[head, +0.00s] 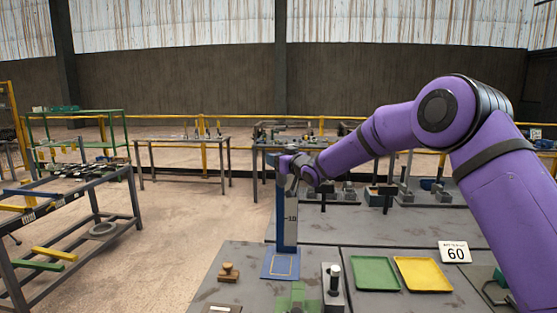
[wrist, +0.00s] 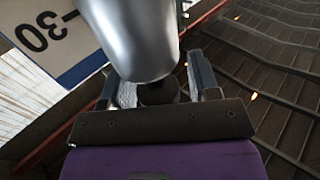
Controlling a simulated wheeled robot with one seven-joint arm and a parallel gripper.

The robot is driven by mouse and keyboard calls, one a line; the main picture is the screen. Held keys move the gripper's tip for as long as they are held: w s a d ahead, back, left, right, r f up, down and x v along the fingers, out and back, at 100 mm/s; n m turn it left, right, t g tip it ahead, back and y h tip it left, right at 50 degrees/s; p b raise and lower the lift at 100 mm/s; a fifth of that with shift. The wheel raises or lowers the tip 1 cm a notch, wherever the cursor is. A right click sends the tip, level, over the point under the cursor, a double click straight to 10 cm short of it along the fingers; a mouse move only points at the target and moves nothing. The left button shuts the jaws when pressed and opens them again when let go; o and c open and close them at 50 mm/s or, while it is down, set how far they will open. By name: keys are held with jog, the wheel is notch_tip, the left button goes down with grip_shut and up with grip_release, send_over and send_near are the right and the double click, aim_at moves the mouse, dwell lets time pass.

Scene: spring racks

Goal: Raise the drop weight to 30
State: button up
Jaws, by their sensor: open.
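The drop weight (wrist: 130,35) is a smooth silver cylinder in the wrist view, with a dark stub (wrist: 158,91) at its near end. My open gripper (wrist: 152,72) has one finger on each side of it; I cannot tell whether either finger touches it. The scale board (wrist: 52,38) beside it shows a 30 mark at upper left. In the head view, the blue-edged scale post (head: 288,218) stands on a blue base (head: 281,264) and shows a 10 mark. My gripper (head: 290,167) is at the post's top and hides much of the weight there.
Green (head: 375,273) and yellow (head: 422,274) trays and a 60 sign (head: 454,252) lie right of the post. A wooden stamp-like block (head: 228,272) and a black-handled fixture (head: 334,285) stand near the front. A rack table (head: 70,190) stands at left, with open floor between.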

jog(key=shift+s, duration=0.1)
jog(key=v, duration=1)
jog(key=shift+s+d, duration=0.25)
jog(key=shift+d, duration=0.1)
jog(key=s+d+r+m+g+h, duration=0.1)
jog(key=s+d+r+m+h, duration=0.2)
jog(key=s+d, duration=0.4)
jog(key=s+d+r+h, duration=0.4)
jog(key=s+d, duration=0.3)
jog(key=s+d+r+m+g+h, duration=0.1)
jog(key=s+d+r+m+h, duration=0.2)
jog(key=s+d, duration=0.35)
jog(key=s+d+f+m+g, duration=0.1)
jog(key=s+d+f+g, duration=0.1)
jog(key=s, duration=0.8)
jog(key=s+d+f+g+h, duration=0.1)
jog(key=s+d, duration=0.3)
jog(key=s, duration=0.6)
jog(key=s+d+f+m+g+h, duration=0.1)
jog(key=s+d+f+g, duration=0.1)
jog(key=s, duration=0.8)
jog(key=shift+s+d+f+m+g, duration=0.35)
jog(key=shift+d+g, duration=0.15)
jog(key=shift+d, duration=0.2)
